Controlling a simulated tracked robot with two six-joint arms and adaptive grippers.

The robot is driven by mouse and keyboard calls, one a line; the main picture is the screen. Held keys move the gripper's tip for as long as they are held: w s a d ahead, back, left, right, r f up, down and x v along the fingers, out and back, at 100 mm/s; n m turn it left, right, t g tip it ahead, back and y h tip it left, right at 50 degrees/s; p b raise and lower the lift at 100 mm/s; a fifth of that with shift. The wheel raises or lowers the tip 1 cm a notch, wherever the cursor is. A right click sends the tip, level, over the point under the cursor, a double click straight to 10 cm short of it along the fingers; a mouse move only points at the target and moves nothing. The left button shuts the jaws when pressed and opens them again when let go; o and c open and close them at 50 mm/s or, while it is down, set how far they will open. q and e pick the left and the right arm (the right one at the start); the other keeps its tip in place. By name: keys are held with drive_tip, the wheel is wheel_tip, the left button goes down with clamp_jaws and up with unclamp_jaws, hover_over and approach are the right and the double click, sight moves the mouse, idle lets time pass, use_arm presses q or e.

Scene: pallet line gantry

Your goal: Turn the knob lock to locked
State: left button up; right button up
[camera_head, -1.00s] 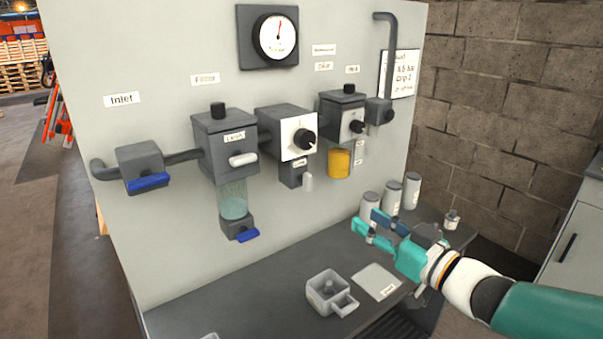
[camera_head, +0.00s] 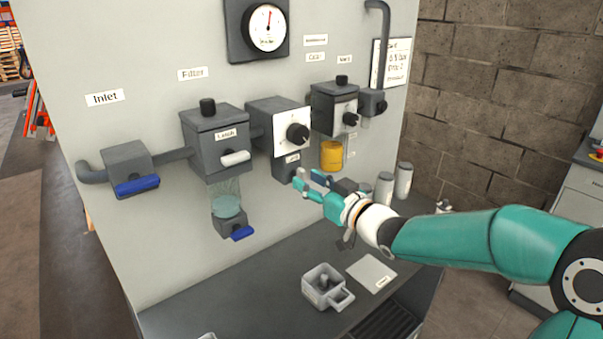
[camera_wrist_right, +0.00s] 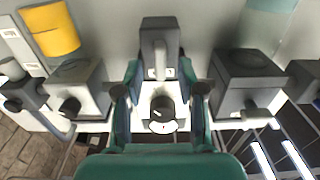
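The knob lock is a small dark grey block (camera_head: 284,166) with a label, under the regulator's white faceplate on the panel. Its light grey handle is hidden behind my gripper in the head view. In the right wrist view, which is upside down, the block (camera_wrist_right: 158,35) and its pale handle (camera_wrist_right: 159,66) show at top centre. My right gripper (camera_head: 303,181) is open in front of the lock. In the wrist view its two fingers (camera_wrist_right: 160,85) stand apart on either side of the handle, with no clear contact. My left gripper is out of view.
The regulator's black knob (camera_head: 297,133) is just above the lock. The filter (camera_head: 216,145) with its white lever is on the left, the yellow bowl (camera_head: 332,155) on the right.

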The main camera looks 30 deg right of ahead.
sight(305, 179)
drive_tip(key=shift+w+a, duration=0.15)
drive_tip(key=shift+w, duration=1.5)
clamp_jaws()
